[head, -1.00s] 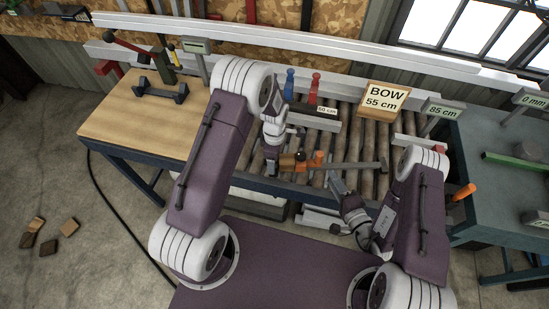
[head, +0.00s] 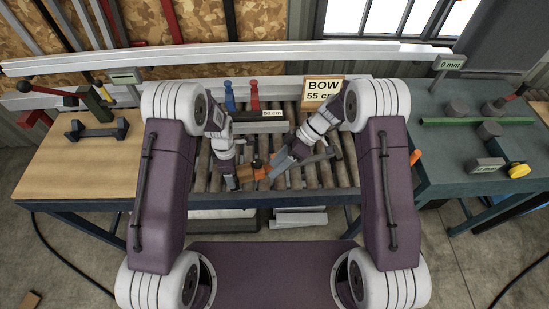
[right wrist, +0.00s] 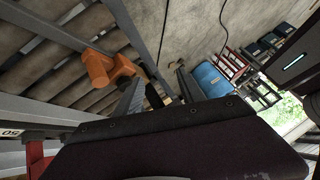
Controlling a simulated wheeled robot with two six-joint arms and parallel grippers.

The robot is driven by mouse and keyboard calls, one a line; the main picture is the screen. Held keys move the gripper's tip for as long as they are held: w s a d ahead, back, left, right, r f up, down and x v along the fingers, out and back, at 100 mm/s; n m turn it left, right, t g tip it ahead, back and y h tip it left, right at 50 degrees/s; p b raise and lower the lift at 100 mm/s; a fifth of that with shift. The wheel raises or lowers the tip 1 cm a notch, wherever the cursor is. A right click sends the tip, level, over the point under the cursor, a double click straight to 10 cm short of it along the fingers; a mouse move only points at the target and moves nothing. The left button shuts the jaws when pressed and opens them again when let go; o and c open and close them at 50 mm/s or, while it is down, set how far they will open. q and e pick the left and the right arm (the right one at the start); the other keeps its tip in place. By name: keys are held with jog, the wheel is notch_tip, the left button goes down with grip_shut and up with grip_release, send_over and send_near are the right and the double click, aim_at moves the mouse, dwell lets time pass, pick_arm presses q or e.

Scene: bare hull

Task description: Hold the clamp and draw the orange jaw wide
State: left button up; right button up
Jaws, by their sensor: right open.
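My right gripper (head: 276,168) is open and close to the orange jaw from the right. In the right wrist view the orange jaw (right wrist: 110,68) is left of the fingers (right wrist: 158,90), not between them. My right forearm hides part of the bar.
A wooden bench (head: 60,170) with a dumbbell-shaped block (head: 97,130) is left. A grey-green bench (head: 470,155) with metal pieces is right.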

jog(key=w+d+r+n+t+h, duration=0.3)
jog(key=w+d+h, duration=0.1)
jog(key=w, duration=0.4)
send_near(266, 165)
notch_tip(266, 165, down, 5)
jog(key=shift+f, duration=0.1)
grip_shut()
jog(key=shift+w+y, duration=0.15)
jog(key=shift+y, duration=0.15)
dwell(0.8)
